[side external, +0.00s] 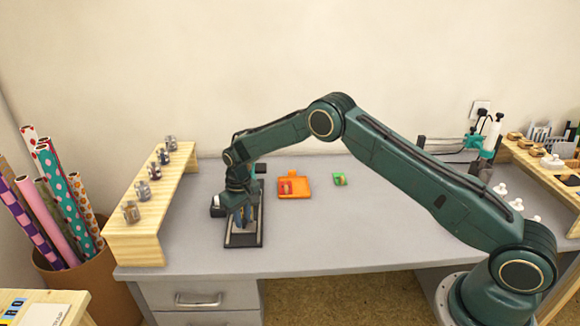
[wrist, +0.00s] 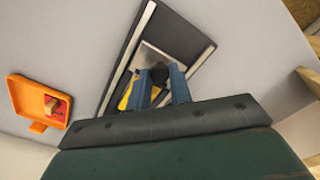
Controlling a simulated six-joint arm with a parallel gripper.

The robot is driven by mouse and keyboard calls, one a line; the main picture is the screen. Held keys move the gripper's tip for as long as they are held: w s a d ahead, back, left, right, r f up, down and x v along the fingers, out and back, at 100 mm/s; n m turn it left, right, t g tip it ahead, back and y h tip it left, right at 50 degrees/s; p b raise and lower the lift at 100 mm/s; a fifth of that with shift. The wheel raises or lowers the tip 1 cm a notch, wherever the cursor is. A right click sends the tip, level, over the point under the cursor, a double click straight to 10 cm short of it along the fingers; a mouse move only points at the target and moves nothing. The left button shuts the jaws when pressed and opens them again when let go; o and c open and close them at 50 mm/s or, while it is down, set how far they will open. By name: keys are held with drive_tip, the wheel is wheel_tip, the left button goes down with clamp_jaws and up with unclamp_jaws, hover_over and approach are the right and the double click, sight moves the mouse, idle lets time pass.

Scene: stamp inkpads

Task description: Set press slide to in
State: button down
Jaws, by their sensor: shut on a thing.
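The press slide is a light plate (wrist: 153,58) between two pale rails on a dark base (wrist: 174,30) in the wrist view. In the side external view the dark base (side external: 259,235) lies on the grey desk, under my arm's end. My gripper (side external: 242,220) points down over it. In the wrist view my gripper (wrist: 160,76) has its two blue fingers shut on a dark round knob (wrist: 160,72) on the plate. A yellow part (wrist: 126,95) shows beside the left finger. My gripper hides much of the slide in the side external view.
An orange tray (side external: 295,193) with a red-and-tan piece sits right of the press, with a green piece (side external: 340,179) beyond it. A wooden shelf (side external: 150,215) with several small jars stands at left. Bare desk (side external: 330,235) lies to the right.

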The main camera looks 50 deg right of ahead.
drive_tip(key=shift+w+d, duration=0.1)
drive_tip(key=shift+w, duration=0.1)
drive_tip(key=c, duration=1.3)
unclamp_jaws()
drive_tip(key=shift+o, duration=0.2)
drive_tip(key=shift+r, duration=0.1)
wheel_tip(320, 180, up, 14)
